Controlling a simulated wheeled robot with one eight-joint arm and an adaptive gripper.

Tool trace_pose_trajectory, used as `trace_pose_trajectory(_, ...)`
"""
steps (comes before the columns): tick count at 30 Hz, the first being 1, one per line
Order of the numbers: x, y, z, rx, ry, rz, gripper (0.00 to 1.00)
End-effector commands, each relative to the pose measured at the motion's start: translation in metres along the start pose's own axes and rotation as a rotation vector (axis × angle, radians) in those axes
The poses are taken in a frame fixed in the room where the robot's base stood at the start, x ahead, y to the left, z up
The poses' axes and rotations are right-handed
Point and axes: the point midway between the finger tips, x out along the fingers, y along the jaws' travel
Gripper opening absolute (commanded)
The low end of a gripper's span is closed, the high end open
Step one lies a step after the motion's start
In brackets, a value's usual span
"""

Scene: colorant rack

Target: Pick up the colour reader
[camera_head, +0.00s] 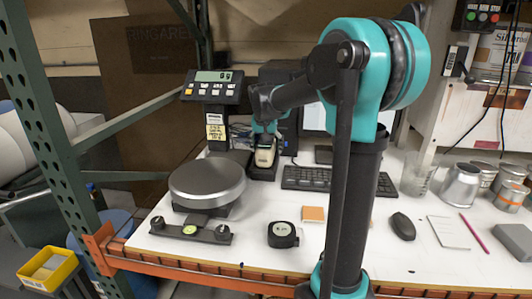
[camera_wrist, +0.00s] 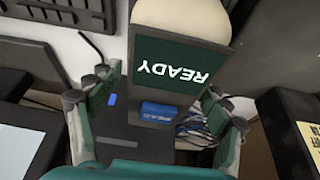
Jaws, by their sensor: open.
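The colour reader (camera_wrist: 170,62) fills the middle of the wrist view, with a cream top, a dark screen reading "READY" and a blue READ button. In the head view the reader (camera_head: 265,157) shows cream, standing in a dark holder behind the round scale. My gripper (camera_wrist: 160,95) is open, with one finger on each side of the reader's dark lower body. A small gap seems to show at each finger, but contact is hard to tell. In the head view my gripper (camera_head: 266,130) is at the reader's upper end, and its fingers are partly hidden.
The scale's round platform (camera_head: 207,180) stands front left of the reader, its display (camera_head: 213,86) on a post behind. A keyboard (camera_head: 325,178) lies to the right. A tape measure (camera_head: 283,235), a mouse (camera_head: 402,226) and several cans (camera_head: 461,185) are farther off.

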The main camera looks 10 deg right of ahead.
Motion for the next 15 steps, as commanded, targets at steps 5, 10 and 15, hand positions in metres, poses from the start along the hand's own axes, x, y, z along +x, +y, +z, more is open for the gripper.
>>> trace_pose_trajectory(5,0.0003,0.0000,0.0000,0.000,0.000,0.000,0.78)
trace_pose_trajectory(10,0.0001,0.0000,0.0000,0.000,0.000,0.000,0.59)
trace_pose_trajectory(15,0.0000,0.0000,0.0000,0.000,0.000,0.000,0.38)
